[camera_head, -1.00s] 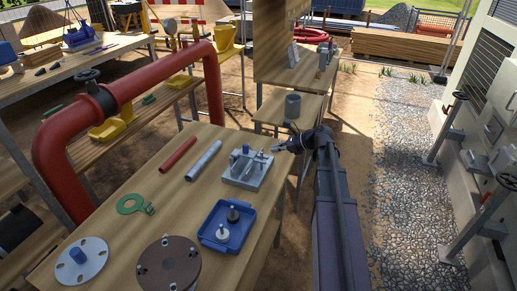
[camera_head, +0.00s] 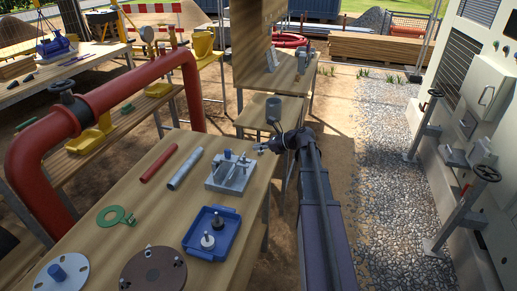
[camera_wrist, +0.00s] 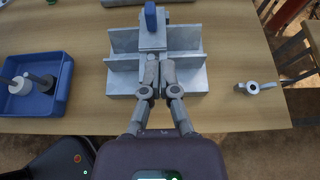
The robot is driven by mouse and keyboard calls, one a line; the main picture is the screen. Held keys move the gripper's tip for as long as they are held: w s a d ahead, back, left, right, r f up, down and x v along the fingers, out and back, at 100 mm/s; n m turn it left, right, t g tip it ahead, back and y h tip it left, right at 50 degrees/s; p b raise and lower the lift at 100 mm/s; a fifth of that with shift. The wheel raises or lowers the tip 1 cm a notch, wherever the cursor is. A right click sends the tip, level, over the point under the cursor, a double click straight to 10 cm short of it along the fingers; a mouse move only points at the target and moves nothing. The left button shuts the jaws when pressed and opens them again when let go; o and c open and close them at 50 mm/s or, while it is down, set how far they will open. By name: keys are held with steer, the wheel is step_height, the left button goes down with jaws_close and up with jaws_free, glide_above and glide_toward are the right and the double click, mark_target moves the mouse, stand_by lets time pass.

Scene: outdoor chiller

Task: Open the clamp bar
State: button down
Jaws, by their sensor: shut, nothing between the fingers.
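A grey metal fixture (camera_head: 229,178) with upright walls stands on the wooden workbench, near its right edge. In the wrist view the fixture (camera_wrist: 190,75) has a raised channel across it. A flat grey bar (camera_wrist: 152,42) with a blue grip (camera_wrist: 151,16) lies across its middle; I take this as the clamp bar. The blue grip shows small in the head view (camera_head: 227,154). My gripper (camera_wrist: 158,72) is shut and empty, its fingertips over the near end of the bar. I cannot tell if they touch.
A blue tray (camera_head: 204,250) with small knobbed parts is in front of the fixture. A red tube (camera_head: 159,163) and a grey tube (camera_head: 186,168) lie to its left. A grey ringed part (camera_wrist: 255,87) is near the bench edge. Gravel lies open at right.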

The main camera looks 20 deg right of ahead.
mark_target(241, 159)
steer(key=shift+b+x, duration=1.45)
steer(key=shift+x, duration=2.55)
steer(key=shift+p+v, duration=0.4)
steer(key=shift+v, duration=0.4)
steer(key=p+v, duration=0.3)
steer(key=v, duration=0.5)
steer(key=s+a+f+n+g+h+p, duration=0.1)
steer(key=s+a+f+n+g+h, duration=0.1)
steer(key=s+a+n, duration=0.3)
steer(key=s+a+f+n+g+h+p, duration=0.1)
steer(key=s+a+f+n+g+h, duration=0.1)
steer(key=s+n, duration=0.4)
steer(key=s+a+f+n+g+h+p, duration=0.2)
steer(key=s+a+n, duration=0.4)
steer(key=n, duration=0.4)
steer(key=shift+s+a+f+g+h, duration=0.15)
steer(key=shift+a+g+h, duration=0.25)
steer(key=shift+a+h, duration=0.05)
steer(key=shift+s+a+f+g+h, duration=0.1)
steer(key=shift+s+a+g+h, duration=0.05)
steer(key=shift+a+g+h, duration=0.3)
steer(key=shift+s+a+r+n+g+h+p, duration=0.2)
steer(key=shift+s+n+h, duration=0.4)
steer(key=shift+s+n, duration=0.4)
steer(key=shift+s+a+f+n+g+h+p, duration=0.1)
steer(key=shift+s+n+h+p, duration=0.15)
steer(key=shift+s+n+h, duration=0.55)
steer(key=shift+n, duration=0.3)
